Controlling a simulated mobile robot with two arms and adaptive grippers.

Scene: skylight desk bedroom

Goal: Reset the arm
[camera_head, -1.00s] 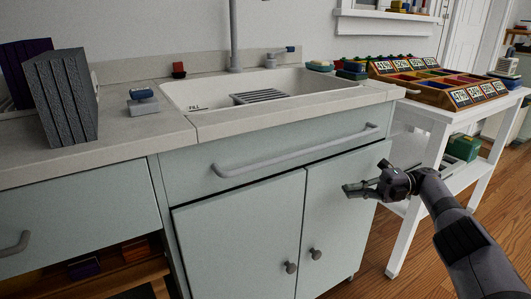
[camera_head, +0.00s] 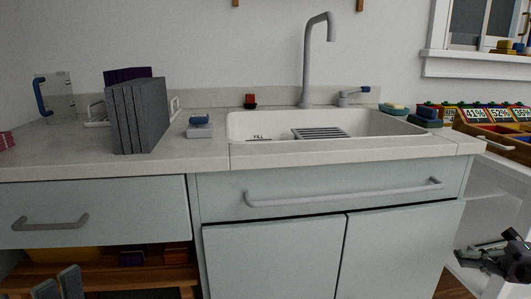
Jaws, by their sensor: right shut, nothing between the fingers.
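My right gripper (camera_head: 468,257) shows at the lower right edge of the head view, with part of its dark wrist cut off by the frame. Its fingers are together with nothing between them, and they point left. It appears just right of the pale green sink cabinet (camera_head: 275,262), in front of the white side table (camera_head: 492,200). It holds no object.
The counter (camera_head: 60,158) holds grey upright slabs (camera_head: 138,115), a small block with a blue top (camera_head: 200,127) and a sink (camera_head: 375,126) with a tall faucet (camera_head: 307,60). A tray of coloured compartments (camera_head: 512,145) stands at right. Cabinet handles (camera_head: 345,193) stick out.

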